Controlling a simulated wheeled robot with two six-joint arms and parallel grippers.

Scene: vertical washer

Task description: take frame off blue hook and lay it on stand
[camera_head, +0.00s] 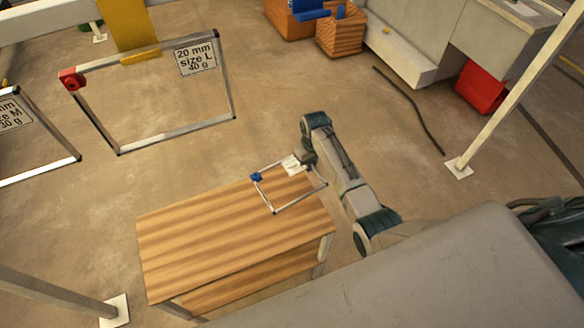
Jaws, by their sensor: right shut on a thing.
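A small metal frame (298,203) with a blue corner piece (256,177) and a white label is held over the far right part of the wooden stand (190,240). My right gripper (303,163) is shut on the frame at its far side, by the label. The frame looks tilted; I cannot tell whether its near corner touches the stand top. The blue hook is not clearly seen apart from the blue corner piece. My left gripper is not in view.
A larger frame (178,134) with a red corner piece (72,79) hangs at the upper left, with another frame (78,158) at the left edge. A white post (510,95) stands at right. A dark cable (410,108) lies on the floor. The stand's top is otherwise bare.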

